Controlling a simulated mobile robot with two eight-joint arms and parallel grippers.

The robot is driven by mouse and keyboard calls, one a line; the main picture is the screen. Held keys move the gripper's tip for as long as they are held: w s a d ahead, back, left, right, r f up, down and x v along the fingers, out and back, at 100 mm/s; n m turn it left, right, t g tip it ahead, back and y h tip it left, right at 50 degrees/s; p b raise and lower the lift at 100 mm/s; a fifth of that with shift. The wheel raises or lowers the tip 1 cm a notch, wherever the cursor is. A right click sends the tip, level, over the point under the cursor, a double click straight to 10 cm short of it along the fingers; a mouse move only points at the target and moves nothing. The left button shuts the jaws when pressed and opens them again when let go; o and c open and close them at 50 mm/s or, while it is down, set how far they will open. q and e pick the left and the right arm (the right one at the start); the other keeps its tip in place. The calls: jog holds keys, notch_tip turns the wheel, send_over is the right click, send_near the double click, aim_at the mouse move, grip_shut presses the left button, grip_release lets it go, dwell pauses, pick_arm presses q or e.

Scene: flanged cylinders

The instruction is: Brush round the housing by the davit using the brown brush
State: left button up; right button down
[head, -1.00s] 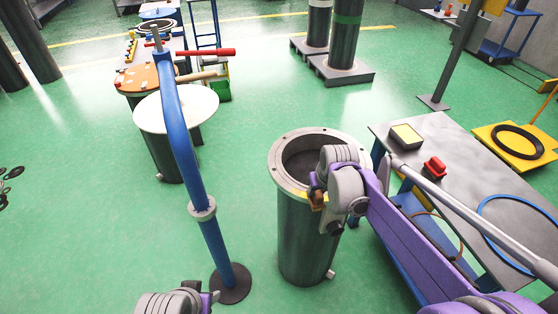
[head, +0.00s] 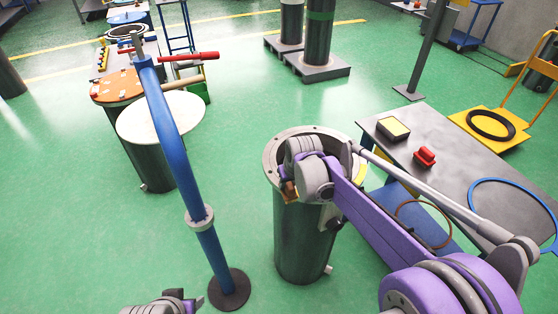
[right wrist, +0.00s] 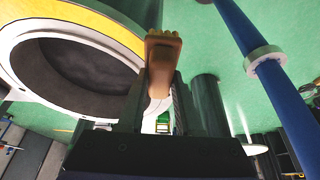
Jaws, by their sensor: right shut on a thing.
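The housing (head: 280,240) is a dark upright cylinder with an open top and a grey bolted flange (head: 273,158). It stands right of the blue davit (head: 172,140). Part of the flange's right side is yellow, and a yellow band (right wrist: 95,22) also shows along the rim in the right wrist view. My right gripper (head: 291,196) is shut on the brown brush (right wrist: 163,52) at the near-left part of the flange. Whether the bristles touch the rim is hard to tell. My left gripper (head: 196,303) is at the bottom edge, mostly cut off; its jaws are unclear.
A grey table (head: 450,160) at right holds a yellow-topped box (head: 393,129), a red object (head: 425,157) and a blue ring (head: 482,183). A white-topped cylinder (head: 140,122) stands behind the davit.

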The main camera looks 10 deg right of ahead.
jog(key=shift+w+a, duration=0.25)
jog(key=shift+a, duration=0.1)
notch_tip(320, 180, up, 4)
jog(key=shift+d+r+p, duration=0.1)
jog(key=shift+p, duration=0.95)
notch_tip(320, 180, up, 2)
jog(key=shift+r+p, duration=0.1)
jog(key=shift+p, duration=0.55)
jog(key=shift+r+p, duration=0.5)
jog(key=shift+r, duration=0.45)
pick_arm(q)
jog(key=r, duration=0.3)
jog(key=w+r, duration=0.1)
jog(key=r, duration=0.1)
jog(key=shift+a+r, duration=0.25)
jog(key=shift+a, duration=0.05)
pick_arm(e)
jog(key=shift+f, duration=0.1)
